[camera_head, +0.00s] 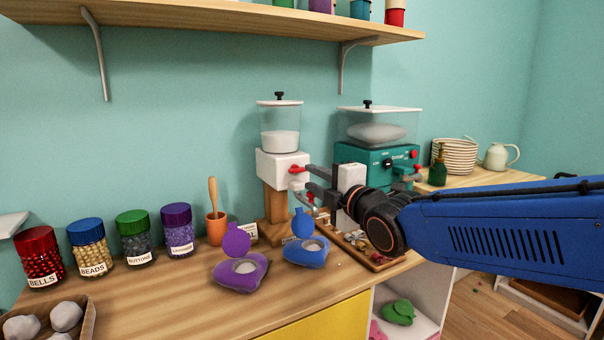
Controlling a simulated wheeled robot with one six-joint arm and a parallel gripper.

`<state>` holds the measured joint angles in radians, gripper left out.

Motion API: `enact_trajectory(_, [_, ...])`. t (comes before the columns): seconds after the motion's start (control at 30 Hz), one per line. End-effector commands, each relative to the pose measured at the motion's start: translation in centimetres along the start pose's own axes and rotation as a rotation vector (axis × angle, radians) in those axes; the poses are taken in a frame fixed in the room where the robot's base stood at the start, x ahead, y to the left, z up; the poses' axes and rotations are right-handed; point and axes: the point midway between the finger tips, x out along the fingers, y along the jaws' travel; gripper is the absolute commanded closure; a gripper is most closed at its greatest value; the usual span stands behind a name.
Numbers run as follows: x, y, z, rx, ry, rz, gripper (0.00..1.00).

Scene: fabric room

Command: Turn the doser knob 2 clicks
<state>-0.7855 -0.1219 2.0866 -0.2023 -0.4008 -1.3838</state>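The doser is a white box (278,164) on a wooden stand, with a clear lidded hopper (280,128) of white material on top. A red knob (296,170) shows on its right side. My gripper (309,183) comes in from the right with its grey fingers apart, the upper one close to the knob. I cannot tell whether it touches the knob. A second small red part (311,197) shows by the lower finger. The knob's setting is too small to read, and my gripper partly hides the area right of the doser.
Purple (239,275) and blue (308,256) pouches lie open in front of the doser. A teal machine (376,164) stands behind my arm. Labelled jars (87,246) and an orange cup (216,228) stand left. A wooden shelf (230,20) hangs above.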

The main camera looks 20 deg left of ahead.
Motion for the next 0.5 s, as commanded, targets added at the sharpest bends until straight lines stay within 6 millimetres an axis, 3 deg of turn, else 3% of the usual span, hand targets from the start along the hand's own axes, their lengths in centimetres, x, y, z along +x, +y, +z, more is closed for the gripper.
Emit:
enact_trajectory(0.23, [3.7,-0.1,-0.1,-0.001,0.001,-0.001,0.74])
enact_trajectory(0.5, [5.9,0.1,0.0,0.0,0.001,0.001,0.74])
